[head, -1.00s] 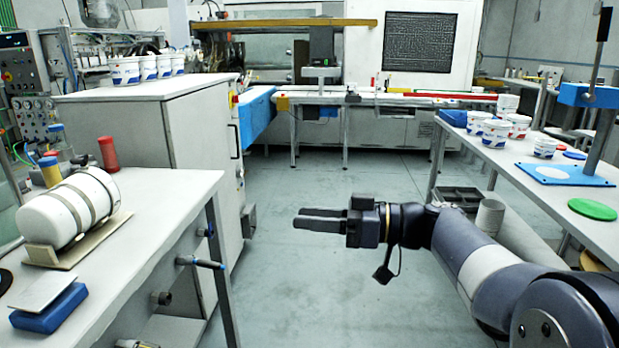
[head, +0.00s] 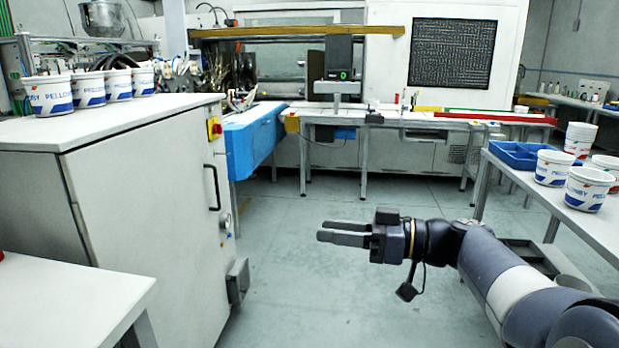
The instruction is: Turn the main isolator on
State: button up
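The main isolator (head: 214,128) looks like a small red switch on a yellow plate. It is on the upper part of the grey cabinet's (head: 145,215) right-hand face, above a black handle. It is seen at a slant and too small to read its position. My gripper (head: 319,231) is in mid-air over the floor, right of the cabinet and well apart from it, pointing left. Its two dark fingers lie close together in this view, and I cannot tell whether there is a gap. Nothing shows between them.
A grey box (head: 237,281) sticks out low on the cabinet. A white bench corner (head: 70,305) is at the lower left. A blue-covered conveyor (head: 252,140) stands behind the cabinet. A table with tubs (head: 587,188) is at the right. The floor between is clear.

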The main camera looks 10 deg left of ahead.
aim_at(218, 128)
jog(key=i+j+u, duration=0.1)
jog(key=i, duration=0.7)
jog(key=i+j, duration=0.1)
jog(key=i, duration=0.75)
jog(key=i+j, duration=0.2)
jog(key=j, duration=0.15)
jog(key=i+j, duration=0.2)
jog(key=j, duration=0.15)
jog(key=i+j, duration=0.2)
jog(key=j, duration=0.2)
jog(key=i+j, duration=0.2)
jog(key=j, duration=0.15)
